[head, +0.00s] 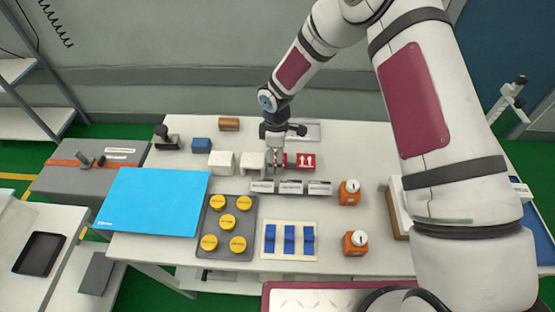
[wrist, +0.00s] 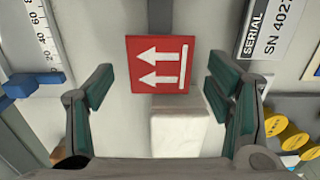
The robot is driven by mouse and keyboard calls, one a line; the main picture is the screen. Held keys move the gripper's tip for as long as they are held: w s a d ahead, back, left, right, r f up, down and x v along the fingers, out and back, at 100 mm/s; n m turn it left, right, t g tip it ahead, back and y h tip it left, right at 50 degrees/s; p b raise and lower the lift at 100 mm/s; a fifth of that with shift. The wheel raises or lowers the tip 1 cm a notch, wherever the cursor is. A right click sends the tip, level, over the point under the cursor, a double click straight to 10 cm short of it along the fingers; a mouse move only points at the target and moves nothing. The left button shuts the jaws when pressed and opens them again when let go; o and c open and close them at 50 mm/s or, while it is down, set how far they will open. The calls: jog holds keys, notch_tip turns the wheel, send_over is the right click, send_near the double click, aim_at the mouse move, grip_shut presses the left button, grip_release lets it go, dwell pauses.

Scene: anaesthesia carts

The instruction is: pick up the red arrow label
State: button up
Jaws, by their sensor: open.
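The red arrow label (wrist: 160,50) is a red square with two white arrows and a white bar. In the wrist view it lies flat at upper middle, beyond the fingertips, with its arrows pointing left. In the head view a red label with white arrows (head: 306,162) lies just right of my gripper (head: 276,165). Another red patch shows behind the fingers, partly hidden. My gripper (wrist: 160,95) is open and empty, its green-padded fingers spread left and right of the label's lower edge. I see no contact with the label.
A white block (wrist: 180,132) stands just below the label in the wrist view. Name plates (head: 290,187) stand in front of the gripper. White blocks (head: 222,163) are to its left. Orange-based items (head: 349,192) are at right, with yellow-capped items (head: 228,221) on a dark tray nearer.

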jog(key=c, duration=0.9)
jog(key=shift+r, duration=0.15)
